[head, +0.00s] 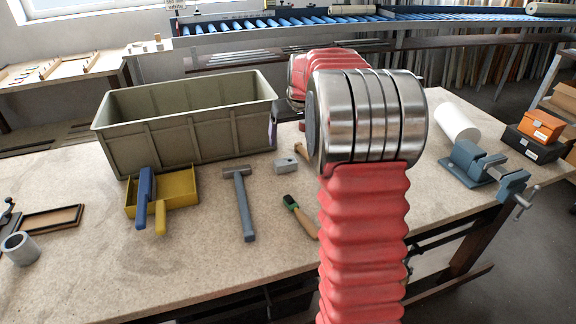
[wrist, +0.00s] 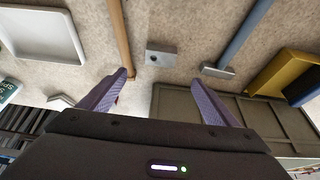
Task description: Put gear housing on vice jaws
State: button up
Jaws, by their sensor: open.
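A small grey block with a round hole, which looks to be the gear housing (head: 286,166), lies on the workbench left of my arm. In the wrist view the gear housing (wrist: 161,55) lies just beyond my fingertips, roughly centred between them. My gripper (wrist: 161,78) is open and empty, with its two purple fingers apart. In the head view my arm hides most of the gripper. The blue-grey vice (head: 468,163) stands at the right end of the bench, with a gap between its jaws and nothing seen in it.
A large grey-green crate (head: 185,137) stands behind left, close to the gripper. A hammer (head: 243,205), a yellow tray (head: 178,188) and a green-and-wood brush (head: 300,215) lie nearby. A white roll (head: 457,122) lies behind the vice.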

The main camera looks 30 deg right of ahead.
send_over(286, 161)
jog(key=s, duration=0.2)
jog(key=f, duration=0.8)
jog(key=shift+s+a, duration=0.2)
jog(key=shift+a, duration=0.2)
jog(key=shift+f, duration=0.1)
jog(key=shift+x, duration=2.5)
jog(key=shift+s, duration=0.15)
jog(key=shift+c, duration=0.4)
jog(key=c, duration=1.5)
notch_tip(286, 161, up, 10)
